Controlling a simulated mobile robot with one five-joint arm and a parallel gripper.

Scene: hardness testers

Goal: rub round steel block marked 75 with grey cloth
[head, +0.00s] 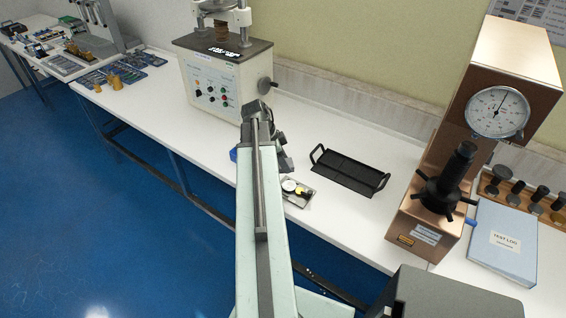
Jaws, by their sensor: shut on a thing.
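My gripper (284,163) is the dark part at the end of my pale arm, over the white bench in the middle of the head view. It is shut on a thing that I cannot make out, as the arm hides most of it. A small flat tray (296,203) lies just below and right of my gripper. A round pale disc (289,185) sits in it, with a small yellow and dark piece beside it. No marking 75 is readable at this size. I cannot make out a grey cloth.
A black handled tray (348,172) lies empty to the right. A copper-coloured hardness tester (425,215) and a blue test log (505,245) stand farther right. A machine with a control panel (213,85) stands behind left. Part of a blue object (233,155) shows left of my arm.

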